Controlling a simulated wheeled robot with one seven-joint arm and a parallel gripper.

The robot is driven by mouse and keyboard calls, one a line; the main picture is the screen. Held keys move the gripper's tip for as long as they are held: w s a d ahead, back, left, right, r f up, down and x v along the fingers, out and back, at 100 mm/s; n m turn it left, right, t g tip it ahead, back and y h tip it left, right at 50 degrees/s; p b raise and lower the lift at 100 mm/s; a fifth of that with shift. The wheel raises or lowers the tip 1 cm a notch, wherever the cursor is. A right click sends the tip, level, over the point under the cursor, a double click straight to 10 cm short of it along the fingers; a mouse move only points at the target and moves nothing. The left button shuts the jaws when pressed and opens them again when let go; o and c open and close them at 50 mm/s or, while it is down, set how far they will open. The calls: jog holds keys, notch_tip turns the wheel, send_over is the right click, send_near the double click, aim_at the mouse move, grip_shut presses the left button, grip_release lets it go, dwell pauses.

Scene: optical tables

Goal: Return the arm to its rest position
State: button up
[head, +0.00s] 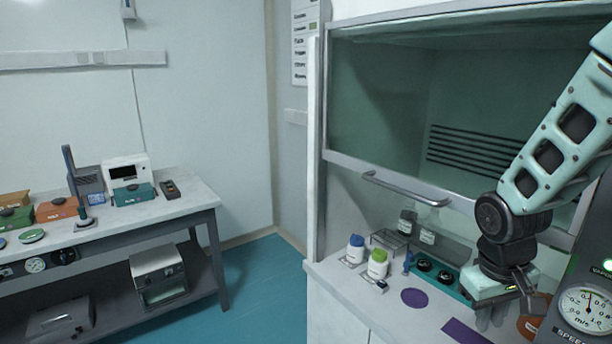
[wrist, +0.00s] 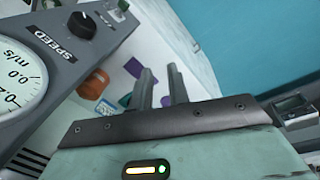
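My arm (head: 565,130) reaches in from the right side of the head view, bent at a dark joint, with the hand hanging below it. My gripper (head: 489,322) points down over the front right of the fume hood's bench. In the wrist view my gripper (wrist: 161,78) shows two grey fingers with a gap between them. Nothing is held between them. The fingers appear to be above the bench surface and apart from the things on it.
The hood's glass sash (head: 375,95) has a handle (head: 405,190) close left of my arm. A speed gauge panel (head: 588,310) stands close right. Bottles (head: 377,264), a teal tray (head: 447,280) and purple mats (head: 413,297) lie on the bench. Floor (head: 255,285) at left is clear.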

jog(key=shift+s+r+m+t+y, duration=0.75)
jog(key=shift+s+r+t, duration=0.35)
jog(key=shift+s+r, duration=1.05)
jog(key=s+a+f+n+g+b, duration=0.1)
jog(key=s+a+f+n+b, duration=0.2)
jog(key=s+a, duration=0.4)
jog(key=s+a+f+n+g+b, duration=0.1)
jog(key=s+a+f+n+b, duration=0.2)
jog(key=a, duration=0.7)
jog(key=s+n+b, duration=0.2)
jog(key=s, duration=0.1)
jog(key=shift+s+a+g+y, duration=0.25)
jog(key=shift+s+g+y, duration=0.05)
jog(key=shift+s+y, duration=0.05)
jog(key=shift+d+f, duration=0.1)
